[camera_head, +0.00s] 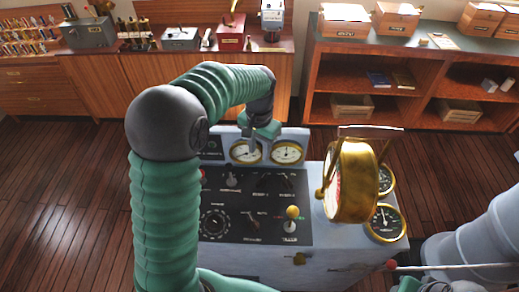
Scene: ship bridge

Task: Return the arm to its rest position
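My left arm rises from the bottom left in green sleeves with a dark round elbow and bends over the control console (335,268). My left gripper (263,132) hangs at the console's back edge, in front of the upright gauge panel. It partly covers the left white-faced gauge (245,152). Its fingers are small and dark here, so I cannot tell their opening or whether they touch anything. My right gripper does not show.
A large brass instrument (352,182) stands on the console's right, beside brass-rimmed gauges (384,223). A yellow-knobbed lever (292,213) rises from the black panel. A grey pipe (480,245) is at right. Wooden shelves (420,75) line the back; dark floor (70,190) lies open at left.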

